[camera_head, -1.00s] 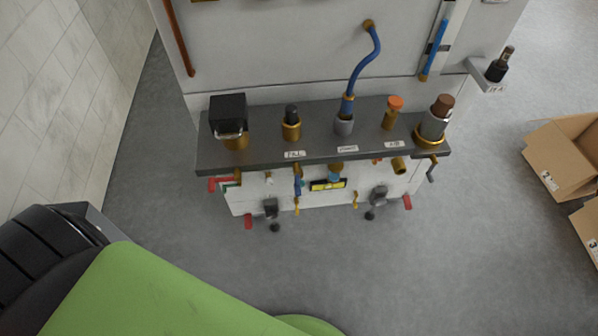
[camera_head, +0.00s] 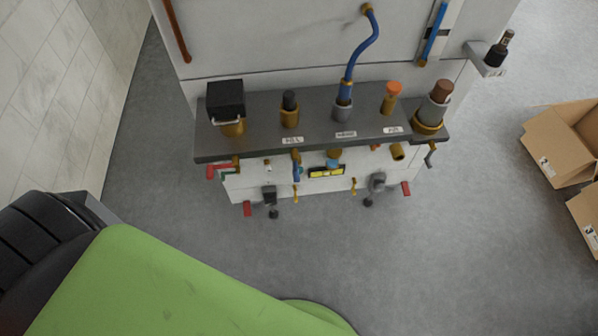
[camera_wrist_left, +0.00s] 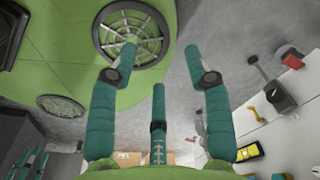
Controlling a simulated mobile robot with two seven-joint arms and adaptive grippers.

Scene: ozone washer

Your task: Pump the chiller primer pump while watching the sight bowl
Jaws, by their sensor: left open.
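The machine's dark shelf (camera_head: 265,148) carries several fittings. Among them are a black-topped brass fitting (camera_head: 290,113), an orange-capped brass fitting (camera_head: 390,102) and a grey cylinder with a brown top (camera_head: 435,108). A grey socket (camera_head: 343,110) holds a blue hose (camera_head: 361,55). The labels are too small to read surely, so I cannot tell which part is the primer pump or the sight bowl. My left gripper (camera_wrist_left: 160,60) shows teal fingers spread apart and empty in the left wrist view, away from the fittings. It is outside the head view. My right gripper is in neither view.
A black box with a silver handle (camera_head: 226,100) stands at the shelf's left end. Valves and red handles (camera_head: 247,208) project below the shelf. A small side bracket (camera_head: 484,59) holds a dark bottle (camera_head: 500,48). Cardboard boxes (camera_head: 560,150) stand at right. Grey floor (camera_head: 430,265) is open in front.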

